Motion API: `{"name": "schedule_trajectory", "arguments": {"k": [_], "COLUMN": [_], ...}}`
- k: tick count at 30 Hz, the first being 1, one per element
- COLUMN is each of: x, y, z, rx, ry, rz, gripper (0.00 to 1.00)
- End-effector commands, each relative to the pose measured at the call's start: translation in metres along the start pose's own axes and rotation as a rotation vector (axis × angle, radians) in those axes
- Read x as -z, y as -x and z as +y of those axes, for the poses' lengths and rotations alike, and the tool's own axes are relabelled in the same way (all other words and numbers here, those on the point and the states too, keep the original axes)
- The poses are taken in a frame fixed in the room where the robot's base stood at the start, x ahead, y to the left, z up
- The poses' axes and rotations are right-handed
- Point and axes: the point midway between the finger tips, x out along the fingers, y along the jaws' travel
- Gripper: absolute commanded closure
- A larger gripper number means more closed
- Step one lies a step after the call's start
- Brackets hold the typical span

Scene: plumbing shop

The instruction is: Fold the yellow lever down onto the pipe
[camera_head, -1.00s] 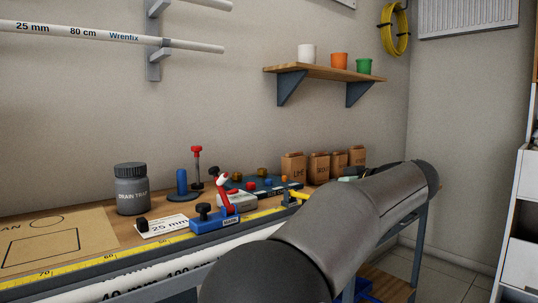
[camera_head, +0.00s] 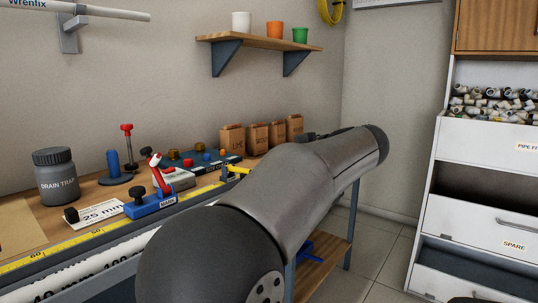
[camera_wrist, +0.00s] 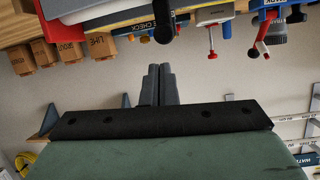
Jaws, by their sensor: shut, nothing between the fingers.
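A small yellow part that looks like the lever (camera_head: 236,171) shows at the bench edge in the head view, partly hidden behind my arm. Its exact angle is hard to tell. A white pipe (camera_head: 88,271) with black print runs along the front of the bench beside a yellow ruler, and my arm covers its farther part. In the wrist view my gripper (camera_wrist: 160,68) has its two grey fingers together, with nothing between them. They point toward the bench things, apart from them. I cannot make out the lever for sure in the wrist view.
A blue clamp (camera_head: 150,203) with a red handle, a drain trap jar (camera_head: 56,178) and a blue post (camera_head: 113,166) stand on the bench. Several brown boxes (camera_head: 257,138) line the back. A wall shelf (camera_head: 262,42) hangs above. White drawers (camera_head: 478,220) stand right; floor between is clear.

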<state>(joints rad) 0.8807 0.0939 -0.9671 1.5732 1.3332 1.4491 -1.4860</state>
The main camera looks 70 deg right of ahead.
Motion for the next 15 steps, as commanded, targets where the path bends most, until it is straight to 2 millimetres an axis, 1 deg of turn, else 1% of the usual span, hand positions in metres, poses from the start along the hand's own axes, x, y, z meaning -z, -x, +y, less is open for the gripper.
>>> {"name": "schedule_trajectory", "arguments": {"k": [1,6,10,15], "x": [-0.006,-0.027,-0.036,-0.041], "y": [0.01,0.033,0.043,0.047], "z": [0.001,0.004,0.005,0.005], "rx": [-0.001,-0.002,-0.002,-0.003], "ry": [-0.004,0.0,0.002,0.003], "rz": [0.002,0.002,0.003,0.003], "gripper": [1.0,1.0,1.0,1.0]}}
